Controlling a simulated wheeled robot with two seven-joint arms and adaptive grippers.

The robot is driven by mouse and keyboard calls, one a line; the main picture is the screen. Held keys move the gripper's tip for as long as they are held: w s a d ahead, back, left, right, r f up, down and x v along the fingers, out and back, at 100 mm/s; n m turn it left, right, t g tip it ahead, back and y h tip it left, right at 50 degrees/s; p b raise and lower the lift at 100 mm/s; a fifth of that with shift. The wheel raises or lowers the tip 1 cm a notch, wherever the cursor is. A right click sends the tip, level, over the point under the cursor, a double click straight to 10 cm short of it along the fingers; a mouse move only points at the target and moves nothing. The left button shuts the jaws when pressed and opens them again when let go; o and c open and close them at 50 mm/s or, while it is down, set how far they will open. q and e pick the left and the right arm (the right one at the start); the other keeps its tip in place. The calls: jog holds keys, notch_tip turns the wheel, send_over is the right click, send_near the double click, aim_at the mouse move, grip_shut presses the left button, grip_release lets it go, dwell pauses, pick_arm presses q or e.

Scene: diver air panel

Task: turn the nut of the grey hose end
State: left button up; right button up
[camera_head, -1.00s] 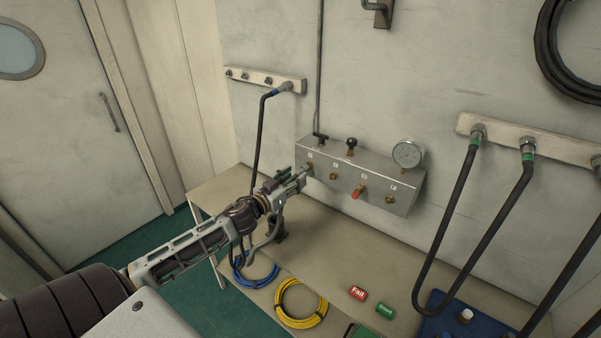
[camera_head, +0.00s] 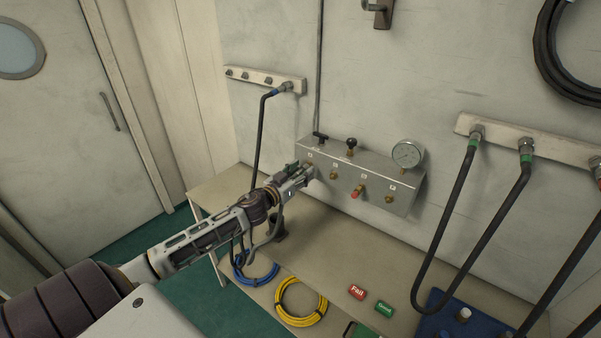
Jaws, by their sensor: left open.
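The grey metal air panel (camera_head: 375,181) stands against the wall on the bench, with several brass ports along its front. My left gripper (camera_head: 307,171) is at the panel's left end, by the leftmost port, and counts as open. Its fingers hide most of that port and whatever is fitted there. I cannot make out the nut or tell whether the fingers touch it. A dark hose with a blue band (camera_head: 257,140) hangs from the left wall rack and passes down behind my left arm. My right gripper is not in view.
A pressure gauge (camera_head: 407,154) and black valve handles top the panel. Blue (camera_head: 255,272) and yellow (camera_head: 301,302) coils, a red Fail block (camera_head: 357,292) and a green block (camera_head: 384,308) lie in front. Green-banded hoses (camera_head: 452,220) hang at right. The bench (camera_head: 340,255) is clear mid-front.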

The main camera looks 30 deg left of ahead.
pick_arm(q)
jog(key=shift+c, duration=0.4)
grip_shut()
dwell(0.4)
